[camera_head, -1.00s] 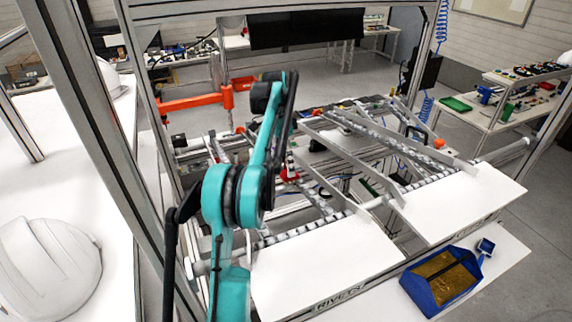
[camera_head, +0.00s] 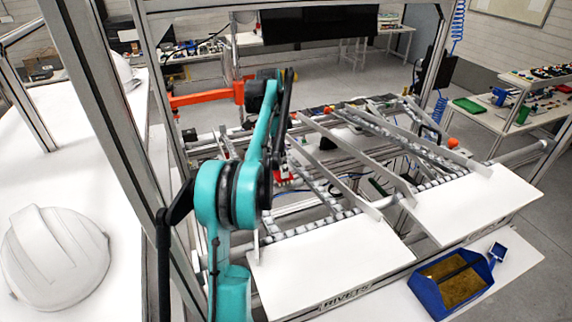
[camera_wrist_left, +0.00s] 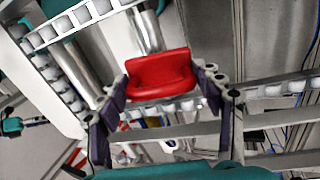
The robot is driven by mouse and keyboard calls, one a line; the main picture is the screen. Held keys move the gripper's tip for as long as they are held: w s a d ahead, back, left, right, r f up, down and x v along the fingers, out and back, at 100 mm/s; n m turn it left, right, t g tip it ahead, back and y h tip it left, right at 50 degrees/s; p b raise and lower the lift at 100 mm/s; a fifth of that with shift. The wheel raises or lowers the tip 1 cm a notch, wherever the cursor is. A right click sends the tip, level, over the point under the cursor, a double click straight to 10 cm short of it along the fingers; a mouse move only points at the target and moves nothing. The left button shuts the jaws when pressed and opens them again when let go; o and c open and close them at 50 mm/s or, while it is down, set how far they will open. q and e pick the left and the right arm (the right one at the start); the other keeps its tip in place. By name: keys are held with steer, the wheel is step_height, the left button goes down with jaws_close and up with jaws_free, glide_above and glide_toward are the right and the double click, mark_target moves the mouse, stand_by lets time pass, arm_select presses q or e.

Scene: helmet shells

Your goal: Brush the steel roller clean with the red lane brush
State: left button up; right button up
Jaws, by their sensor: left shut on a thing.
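My left gripper (camera_wrist_left: 166,100) is shut on the red lane brush (camera_wrist_left: 160,75), with one dark finger at each side of it. The brush's broad red face shows in the left wrist view; its bristles cannot be made out. Two bare steel cylinders show beyond it: one steel roller (camera_wrist_left: 84,74) at the left and another (camera_wrist_left: 148,28) above the brush. I cannot tell which is the task's roller, or whether the brush touches one. In the head view my left arm reaches over the lane frame and hides most of the gripper. My right gripper is not in view.
Slanted metal rails (camera_head: 340,180) and roller tracks lie beyond white boards (camera_head: 330,265). A frame post (camera_head: 105,120) stands close at the left. A white helmet shell (camera_head: 55,258) rests on the left table.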

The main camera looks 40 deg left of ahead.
arm_select(q)
steer(key=shift+s+a+f, duration=0.1)
steer(key=shift+s+a, duration=0.15)
steer(key=shift+s, duration=0.35)
steer(key=shift+s+a, duration=0.25)
steer(key=shift+s, duration=0.35)
steer(key=shift+w+d+f, duration=0.1)
steer(key=shift+w+d, duration=0.3)
steer(key=shift+w, duration=0.25)
steer(key=shift+w+d+f, duration=0.1)
steer(key=shift+w+d, duration=0.25)
steer(key=shift+w, duration=0.3)
steer(key=shift+w+d, duration=0.25)
steer(key=shift+w, duration=0.15)
steer(key=shift+c, duration=0.4)
steer(key=shift+w+d+p, duration=0.3)
steer(key=shift+w+p, duration=0.25)
steer(key=shift+w+d+r+p, duration=0.1)
steer(key=shift+w+d+p, duration=0.25)
steer(key=shift+w, duration=0.45)
steer(key=shift+w+d, duration=0.15)
steer(key=shift+w, duration=0.15)
steer(key=shift+c, duration=1.1)
